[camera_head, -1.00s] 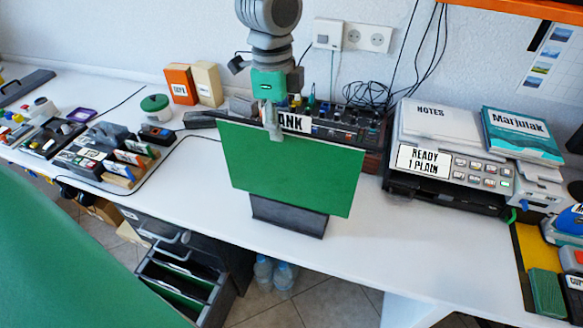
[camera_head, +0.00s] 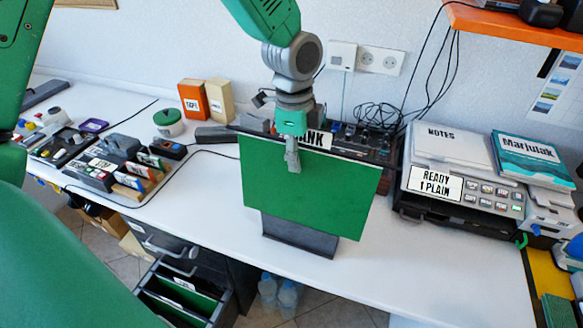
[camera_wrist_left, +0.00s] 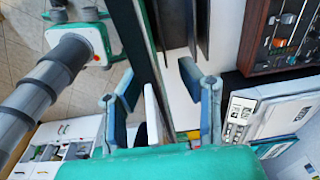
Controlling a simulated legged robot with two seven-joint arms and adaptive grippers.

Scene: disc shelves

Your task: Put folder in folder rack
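A green folder (camera_head: 308,190) stands upright on the desk above a dark grey base (camera_head: 298,238), which looks like the folder rack. A dark panel edge shows just behind the folder's top. My left gripper (camera_head: 292,158) is at the folder's top edge from above, with one finger in front of the green face. In the left wrist view, its two fingers (camera_wrist_left: 163,95) are spread apart. A thin dark and green sheet edge (camera_wrist_left: 146,45) runs between them, nearer the left finger. I see no clear grip on it. My right gripper is not in view.
A printer (camera_head: 460,185) with papers and a teal book (camera_head: 535,160) stands to the right. A control panel and cables lie behind the folder. Small boxes and a tray (camera_head: 95,175) are on the left. An open drawer (camera_head: 185,300) is below the desk edge.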

